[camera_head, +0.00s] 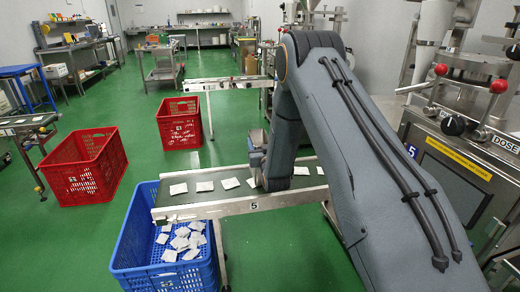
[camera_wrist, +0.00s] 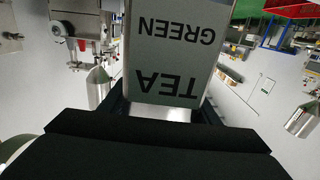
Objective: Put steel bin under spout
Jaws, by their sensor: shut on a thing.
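In the wrist view, which looks upside down, my gripper (camera_wrist: 163,112) is shut on a pale grey container labelled GREEN TEA (camera_wrist: 165,55). The label reads inverted, and I cannot tell from this face whether the container is steel. Its far end runs out of the frame. A shiny steel cone-ended part (camera_wrist: 97,88) is at the left, apart from the container, and a similar one (camera_wrist: 301,121) is at the right edge. I cannot tell which spout the task means.
A conveyor marked 5 (camera_head: 254,206) carries white teabags beside my arm. A blue crate (camera_head: 128,240) with teabags stands at its end. Red crates (camera_head: 85,170) (camera_head: 180,124) stand on the green floor. Packing machines (camera_head: 455,150) close off the right. Floor between the crates is clear.

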